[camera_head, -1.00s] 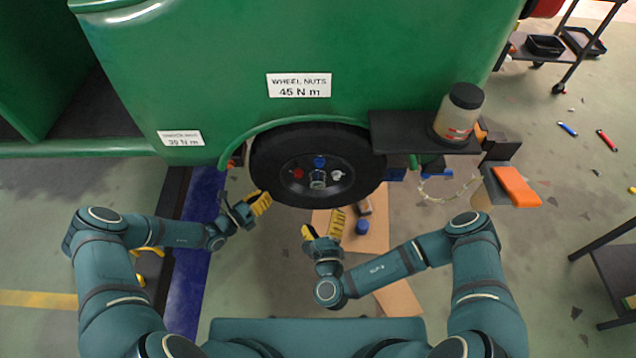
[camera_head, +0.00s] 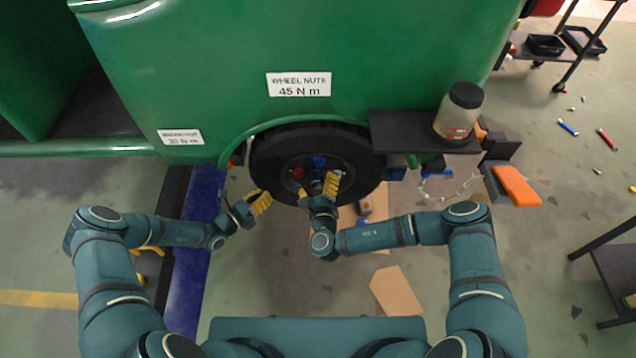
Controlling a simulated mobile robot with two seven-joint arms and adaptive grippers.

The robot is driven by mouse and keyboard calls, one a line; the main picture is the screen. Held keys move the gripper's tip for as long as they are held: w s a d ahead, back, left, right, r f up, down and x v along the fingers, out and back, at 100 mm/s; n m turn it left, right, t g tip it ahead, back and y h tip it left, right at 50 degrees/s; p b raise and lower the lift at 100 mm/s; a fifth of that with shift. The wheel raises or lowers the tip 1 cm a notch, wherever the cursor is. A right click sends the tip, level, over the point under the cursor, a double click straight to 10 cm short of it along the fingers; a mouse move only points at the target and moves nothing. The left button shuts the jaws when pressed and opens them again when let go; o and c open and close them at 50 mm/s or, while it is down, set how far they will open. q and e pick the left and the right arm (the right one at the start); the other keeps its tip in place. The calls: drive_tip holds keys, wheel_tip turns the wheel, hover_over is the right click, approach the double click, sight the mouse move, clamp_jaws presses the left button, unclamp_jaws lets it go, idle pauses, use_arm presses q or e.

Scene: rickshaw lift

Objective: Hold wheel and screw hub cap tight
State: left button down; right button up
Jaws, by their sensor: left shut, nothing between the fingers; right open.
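The black wheel (camera_head: 268,165) sits under the green wheel arch, with a red nut (camera_head: 298,172) and a blue nut (camera_head: 319,161) visible around its hub. My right gripper (camera_head: 317,186) is open in front of the hub, its yellow fingers spread to either side of the hub centre. It hides much of the hub and any cap there; whether it touches cannot be told. My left gripper (camera_head: 261,202) is shut and empty at the lower left edge of the tyre.
The green body (camera_head: 200,70) overhangs the wheel. A dark shelf (camera_head: 400,135) with a jar (camera_head: 459,112) juts out at right. An orange block (camera_head: 517,186) stands further right. Cardboard (camera_head: 397,292) lies on the floor below my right arm.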

drive_tip(key=c, duration=1.2)
drive_tip(key=shift+c, duration=0.2)
drive_tip(key=shift+m, duration=0.4)
